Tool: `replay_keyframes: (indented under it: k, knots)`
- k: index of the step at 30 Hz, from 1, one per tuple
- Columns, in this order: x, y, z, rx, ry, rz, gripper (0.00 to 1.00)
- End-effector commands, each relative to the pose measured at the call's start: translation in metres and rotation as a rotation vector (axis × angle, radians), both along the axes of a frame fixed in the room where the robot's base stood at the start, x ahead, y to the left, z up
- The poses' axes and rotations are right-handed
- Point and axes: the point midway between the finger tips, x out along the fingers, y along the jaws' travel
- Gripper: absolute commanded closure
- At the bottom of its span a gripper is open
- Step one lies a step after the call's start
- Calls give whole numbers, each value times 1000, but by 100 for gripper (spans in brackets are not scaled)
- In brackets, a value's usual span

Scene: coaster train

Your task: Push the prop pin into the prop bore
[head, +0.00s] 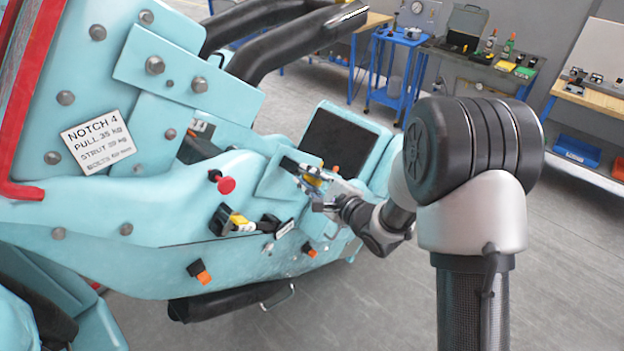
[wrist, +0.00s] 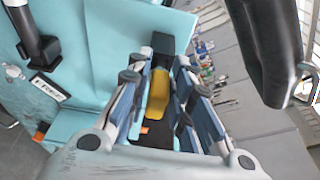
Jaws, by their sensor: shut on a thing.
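My gripper (head: 318,181) is at the turquoise seat side in the head view. In the wrist view my gripper (wrist: 165,82) has its fingers on either side of a yellow handle (wrist: 157,98) and is shut on it. The yellow handle also shows small between the fingers in the head view (head: 313,181). A black block (wrist: 161,43) lies just beyond the fingertips. I cannot tell for certain whether the yellow handle belongs to the prop pin. I cannot make out the prop bore; the fingers and the handle hide part of the surface there.
A red knob (head: 226,185) and another yellow-and-black handle (head: 240,222) stick out to the left on the seat side. A thick black bar (wrist: 265,50) hangs at the right in the wrist view. Workbenches (head: 470,70) stand behind; the floor (head: 575,260) at right is clear.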

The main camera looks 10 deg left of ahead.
Motion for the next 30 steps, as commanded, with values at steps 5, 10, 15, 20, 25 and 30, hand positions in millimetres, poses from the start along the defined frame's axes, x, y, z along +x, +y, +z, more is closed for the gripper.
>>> replay_keyframes:
  k: [5,10,15,20,25,30]
  knots:
    - [3,4,0,1,0,1,100]
    - [6,7,0,0,-1,1,100]
    - [8,11,0,-1,0,2,100]
    - [9,12,0,0,1,1,76]
    - [9,12,0,0,0,0,64]
    - [9,12,0,0,0,0,56]
